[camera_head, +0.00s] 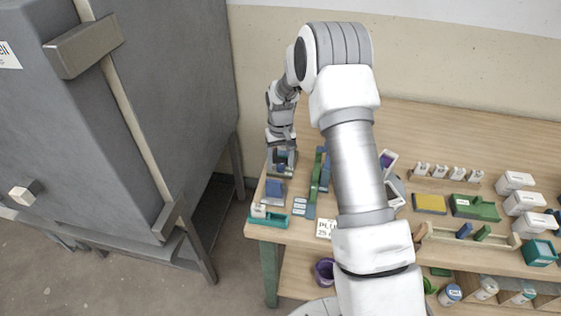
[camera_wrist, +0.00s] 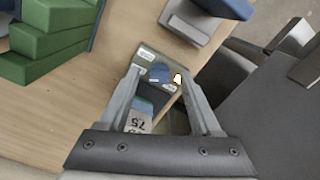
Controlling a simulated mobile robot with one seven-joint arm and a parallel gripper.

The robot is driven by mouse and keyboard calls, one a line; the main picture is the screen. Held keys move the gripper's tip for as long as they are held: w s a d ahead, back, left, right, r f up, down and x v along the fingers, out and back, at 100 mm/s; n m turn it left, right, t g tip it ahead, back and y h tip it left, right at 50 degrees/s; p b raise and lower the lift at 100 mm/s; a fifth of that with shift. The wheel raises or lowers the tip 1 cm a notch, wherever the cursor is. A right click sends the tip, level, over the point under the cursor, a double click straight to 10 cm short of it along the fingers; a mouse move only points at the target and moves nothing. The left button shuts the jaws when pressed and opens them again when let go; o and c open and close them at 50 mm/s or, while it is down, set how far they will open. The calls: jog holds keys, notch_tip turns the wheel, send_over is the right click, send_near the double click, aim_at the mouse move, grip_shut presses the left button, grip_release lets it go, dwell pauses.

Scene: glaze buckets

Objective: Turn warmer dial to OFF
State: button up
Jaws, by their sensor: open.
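A small grey-green box (camera_wrist: 142,54) with white labels shows in the wrist view, with a round blue dial (camera_wrist: 158,72) on its face. My gripper (camera_wrist: 160,80) is open, with one finger on each side of the dial. I cannot tell whether the fingers touch it. The dial's setting is too small to read. In the head view my gripper (camera_head: 283,160) is low over the left end of the bench, and the dial cannot be made out there.
A block marked 75 (camera_wrist: 138,118) lies between my fingers, nearer the palm. Green stepped blocks (camera_wrist: 48,40) are at the wrist view's upper left. A blue block (camera_head: 274,188) and a teal holder (camera_head: 268,219) are near the bench's left edge. A large grey cabinet (camera_head: 170,90) stands left.

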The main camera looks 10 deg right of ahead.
jog(key=shift+f, duration=0.15)
jog(key=shift+c, duration=0.3)
grip_shut()
jog(key=shift+m, duration=0.4)
jog(key=m+b, duration=0.1)
jog(key=m, duration=0.2)
jog(key=shift+a+m, duration=0.15)
jog(key=shift+m, duration=0.25)
jog(key=m+b, duration=0.1)
jog(key=m, duration=0.4)
jog(key=shift+w+m, duration=0.1)
jog(key=shift+m, duration=0.2)
